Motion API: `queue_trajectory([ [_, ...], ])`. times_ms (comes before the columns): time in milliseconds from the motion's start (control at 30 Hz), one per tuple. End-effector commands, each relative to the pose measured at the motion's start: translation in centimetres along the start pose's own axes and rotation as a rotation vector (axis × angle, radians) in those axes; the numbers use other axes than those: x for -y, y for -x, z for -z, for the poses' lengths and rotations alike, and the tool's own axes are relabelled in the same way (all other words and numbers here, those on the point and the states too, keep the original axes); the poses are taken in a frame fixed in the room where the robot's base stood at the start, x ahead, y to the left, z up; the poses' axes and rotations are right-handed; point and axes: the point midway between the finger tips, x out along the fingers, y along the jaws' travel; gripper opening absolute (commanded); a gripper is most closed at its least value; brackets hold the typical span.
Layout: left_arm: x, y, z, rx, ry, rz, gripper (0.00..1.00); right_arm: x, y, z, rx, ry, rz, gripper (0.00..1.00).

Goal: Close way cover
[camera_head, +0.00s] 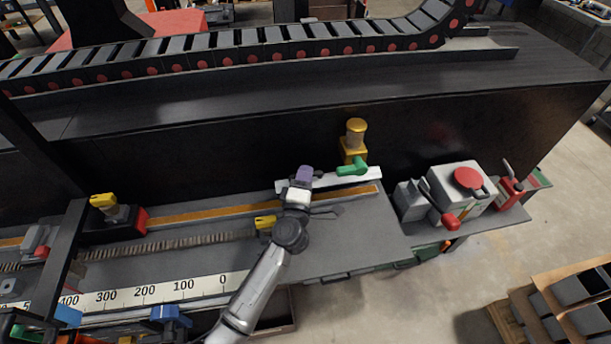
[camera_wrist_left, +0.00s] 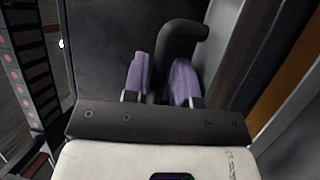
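The way cover seems to be the smooth grey plate (camera_head: 345,245) over the right end of the machine bed; its full extent is hard to tell. My left gripper (camera_head: 304,173), with purple fingertips, reaches over the plate to the white bar (camera_head: 320,181) at the foot of the black wall. In the left wrist view the fingers (camera_wrist_left: 164,82) are apart, with a black bent handle (camera_wrist_left: 180,35) showing between and beyond them. I cannot tell whether they touch it. My right gripper is not in view.
A yellow fitting with a green lever (camera_head: 352,168) stands just right of my gripper. A grey box with a red knob (camera_head: 467,179) is farther right. The drag chain (camera_head: 230,45) runs along the top.

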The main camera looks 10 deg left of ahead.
Motion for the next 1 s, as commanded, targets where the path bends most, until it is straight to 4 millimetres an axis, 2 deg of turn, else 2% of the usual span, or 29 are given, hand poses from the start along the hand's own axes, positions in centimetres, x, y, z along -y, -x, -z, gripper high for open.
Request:
queue_trajectory([
  [433, -0.04, -0.7, 0.0, 0.0, 0.001, 0.0, 0.26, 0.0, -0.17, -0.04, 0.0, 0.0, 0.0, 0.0],
  [700, -0.04, -0.69, 0.01, 0.0, 0.0, 0.0, 0.01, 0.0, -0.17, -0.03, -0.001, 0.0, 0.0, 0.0],
  [1000, -0.05, -0.68, 0.01, 0.0, 0.0, 0.0, 0.0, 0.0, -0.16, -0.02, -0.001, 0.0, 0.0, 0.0],
])
